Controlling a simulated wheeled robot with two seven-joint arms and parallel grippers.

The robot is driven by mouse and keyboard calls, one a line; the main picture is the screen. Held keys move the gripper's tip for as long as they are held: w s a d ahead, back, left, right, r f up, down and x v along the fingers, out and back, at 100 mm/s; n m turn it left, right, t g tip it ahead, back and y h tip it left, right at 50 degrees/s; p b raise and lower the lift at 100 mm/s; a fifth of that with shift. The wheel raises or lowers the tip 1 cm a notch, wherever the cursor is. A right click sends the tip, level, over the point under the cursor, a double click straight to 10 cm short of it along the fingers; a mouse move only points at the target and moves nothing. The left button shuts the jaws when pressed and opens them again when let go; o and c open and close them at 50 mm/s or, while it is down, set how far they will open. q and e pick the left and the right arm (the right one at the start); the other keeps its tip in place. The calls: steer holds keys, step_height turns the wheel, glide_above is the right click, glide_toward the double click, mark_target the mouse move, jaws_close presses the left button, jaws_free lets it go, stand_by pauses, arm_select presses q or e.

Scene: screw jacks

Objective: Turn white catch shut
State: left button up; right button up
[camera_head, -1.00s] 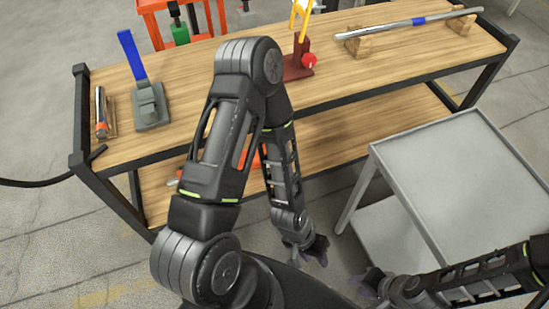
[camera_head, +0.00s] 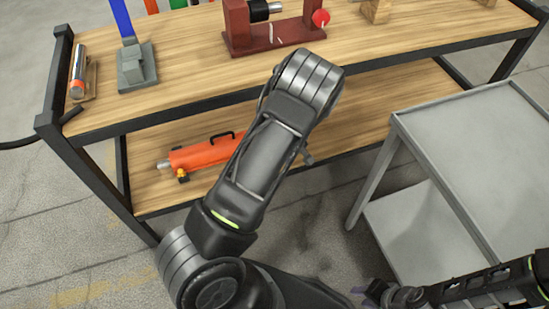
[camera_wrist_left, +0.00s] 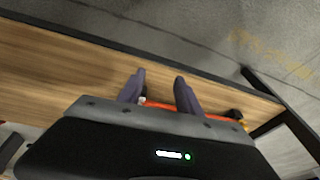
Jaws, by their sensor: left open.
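No part is clearly the white catch. A small white bit (camera_wrist_left: 143,101) shows by the left finger in the left wrist view, at one end of an orange cylinder; it is too small to identify. The orange cylinder (camera_head: 205,152) lies on the lower shelf, partly hidden behind my left arm. It also shows beyond my fingers in the wrist view (camera_wrist_left: 180,107). My left gripper (camera_wrist_left: 160,88) is open, its fingers apart with nothing seen held; the arm hides it in the head view. My right gripper (camera_head: 372,292) is low near the bottom edge, its fingers partly hidden.
The wooden bench (camera_head: 190,82) has a red stand (camera_head: 275,36) with a red knob, a grey base (camera_head: 137,68) with a blue lever, and a silver cylinder (camera_head: 78,70) on top. A grey cart (camera_head: 470,150) stands at right. The upper shelf overhangs the lower one.

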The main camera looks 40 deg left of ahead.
arm_select(q)
steer(key=w+a+r+n+y+b, duration=0.1)
steer(key=w+a+r+n+b, duration=0.1)
steer(key=w+a+r+n, duration=0.1)
steer(key=w+a+r, duration=0.1)
steer(key=w+a, duration=0.1)
steer(key=w, duration=0.1)
steer(key=shift+w+t+y, duration=0.3)
steer(key=shift+w+y, duration=0.1)
arm_select(e)
step_height(320, 180, down, 5)
steer(key=shift+r, duration=0.2)
arm_select(q)
steer(key=shift+f, duration=0.1)
steer(key=b+x, duration=0.2)
steer(key=x, duration=0.5)
steer(key=shift+a+f, duration=0.1)
steer(key=shift+f, duration=0.2)
arm_select(e)
steer(key=shift+w+d+f, duration=0.15)
steer(key=shift+f, duration=0.4)
steer(key=shift+w+d+f, duration=0.15)
steer(key=shift+f, duration=0.4)
arm_select(q)
steer(key=shift+c, duration=0.5)
jaws_close()
